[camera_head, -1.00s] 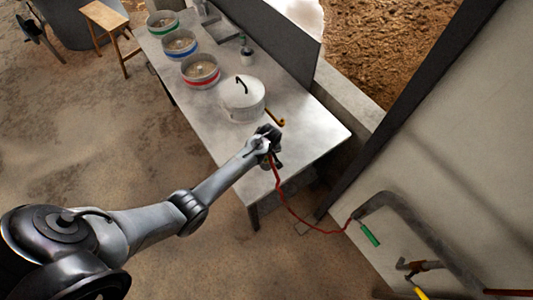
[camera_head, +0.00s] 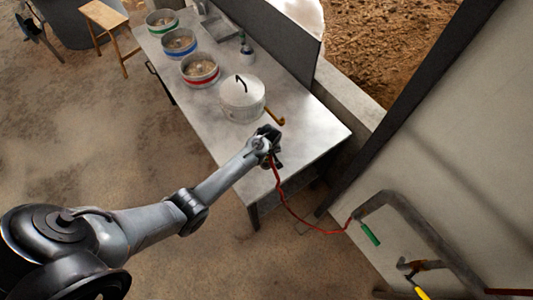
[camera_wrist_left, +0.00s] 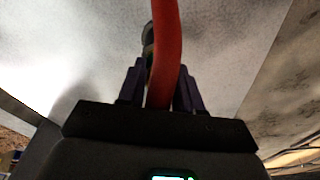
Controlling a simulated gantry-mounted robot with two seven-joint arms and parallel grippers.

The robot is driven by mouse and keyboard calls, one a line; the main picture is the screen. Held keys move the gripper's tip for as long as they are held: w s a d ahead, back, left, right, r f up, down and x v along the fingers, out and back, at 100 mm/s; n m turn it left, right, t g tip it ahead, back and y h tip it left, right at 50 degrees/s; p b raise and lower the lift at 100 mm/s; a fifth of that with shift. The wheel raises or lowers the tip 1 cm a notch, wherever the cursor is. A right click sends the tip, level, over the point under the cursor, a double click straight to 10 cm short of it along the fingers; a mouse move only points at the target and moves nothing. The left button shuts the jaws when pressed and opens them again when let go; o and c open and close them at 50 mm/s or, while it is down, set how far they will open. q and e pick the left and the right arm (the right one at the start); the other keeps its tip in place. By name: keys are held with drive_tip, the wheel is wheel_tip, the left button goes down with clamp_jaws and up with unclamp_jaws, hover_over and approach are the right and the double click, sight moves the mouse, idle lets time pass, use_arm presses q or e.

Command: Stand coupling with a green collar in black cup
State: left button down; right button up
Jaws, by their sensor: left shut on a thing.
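My left gripper (camera_head: 272,150) is over the near right part of the metal table. A red hose (camera_head: 280,193) hangs from it in a curve to the right. I cannot make out a black cup. My right gripper is not in view.
Several grain pans stand farther back, including a red-banded one (camera_head: 200,71).

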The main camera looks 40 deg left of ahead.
use_arm(q)
drive_tip(key=shift+f, duration=0.1)
idle(0.3)
drive_tip(key=c, duration=0.7)
unclamp_jaws()
drive_tip(key=shift+f, duration=0.1)
